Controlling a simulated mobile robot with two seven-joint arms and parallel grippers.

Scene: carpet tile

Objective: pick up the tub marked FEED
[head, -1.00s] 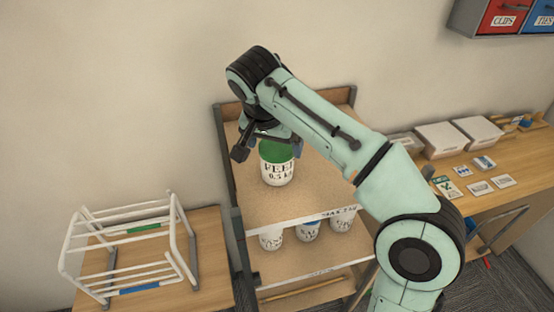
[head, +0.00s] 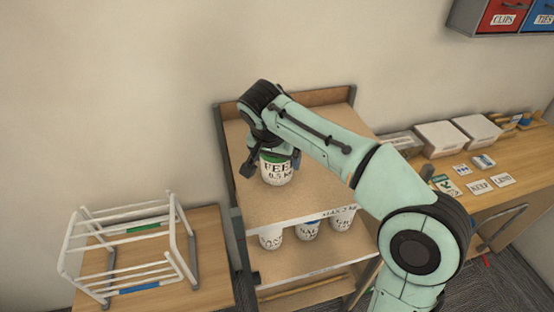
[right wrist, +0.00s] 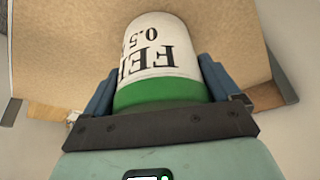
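The tub marked FEED (head: 277,173) is white with black lettering and a green lid. It stands upright on the top shelf (head: 295,200) of a wooden rack. It also fills the middle of the right wrist view (right wrist: 150,50), upside down, with its green band nearest the gripper. My right gripper (head: 272,165) is low over the tub, its fingers on either side of the upper part. In the right wrist view the gripper (right wrist: 160,88) looks open, with the tub between its fingers; firm contact does not show. The arm hides most of the lid in the head view. My left gripper is out of view.
Three white tubs, one of them here (head: 271,238), stand on the shelf below. A white wire rack (head: 130,245) sits on a table at left. A desk at right holds white boxes (head: 440,137) and cards (head: 478,187). A wall rises behind.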

